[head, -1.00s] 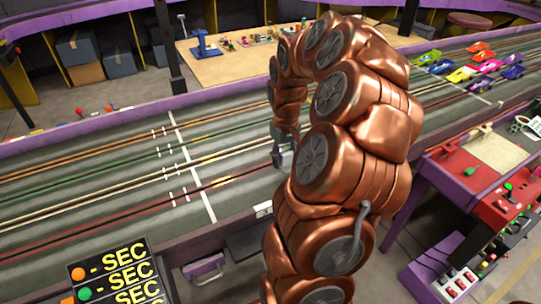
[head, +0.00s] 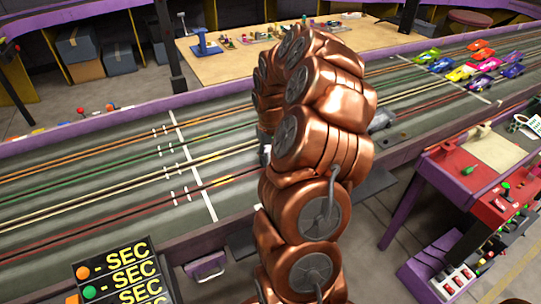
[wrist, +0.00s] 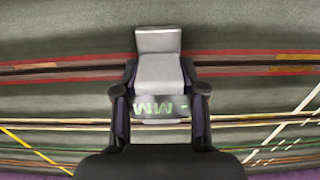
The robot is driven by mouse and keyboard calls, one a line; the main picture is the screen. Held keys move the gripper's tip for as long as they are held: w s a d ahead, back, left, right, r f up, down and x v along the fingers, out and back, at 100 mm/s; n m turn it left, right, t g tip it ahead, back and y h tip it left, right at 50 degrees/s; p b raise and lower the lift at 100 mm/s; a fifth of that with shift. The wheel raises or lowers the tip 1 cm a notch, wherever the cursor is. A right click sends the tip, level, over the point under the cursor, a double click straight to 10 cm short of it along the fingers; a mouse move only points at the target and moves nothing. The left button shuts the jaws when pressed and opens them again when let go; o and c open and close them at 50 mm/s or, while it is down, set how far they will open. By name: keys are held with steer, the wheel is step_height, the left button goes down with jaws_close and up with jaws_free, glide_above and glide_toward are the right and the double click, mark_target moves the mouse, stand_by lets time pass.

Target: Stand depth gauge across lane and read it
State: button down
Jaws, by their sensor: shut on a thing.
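The depth gauge (wrist: 158,72) is a pale grey block with a dark display. Green "MM" and a dash show upside down on the display. My gripper (wrist: 160,92) is shut on the gauge, one finger on each side. In the wrist view the gauge overlaps the lane with the red lines (wrist: 70,75); its far end reaches past the dark slot. I cannot tell whether its underside touches the track. In the head view my arm hides most of the gripper and gauge; only a small pale grey bit shows at the arm's left edge.
The grey track (head: 110,195) has orange, green, pale yellow and red lanes and a white cross line (head: 193,160). A grey object (head: 382,120) sits on the track right of my arm. Several coloured cars (head: 460,73) stand farther right. A red-topped cart (head: 485,195) stands at right.

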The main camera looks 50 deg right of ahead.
mark_target(270, 150)
steer(key=c, duration=0.7)
jaws_free()
steer(key=shift+o, duration=0.2)
step_height(270, 150, up, 12)
steer(key=shift+r+b, duration=0.1)
steer(key=shift+b, duration=0.4)
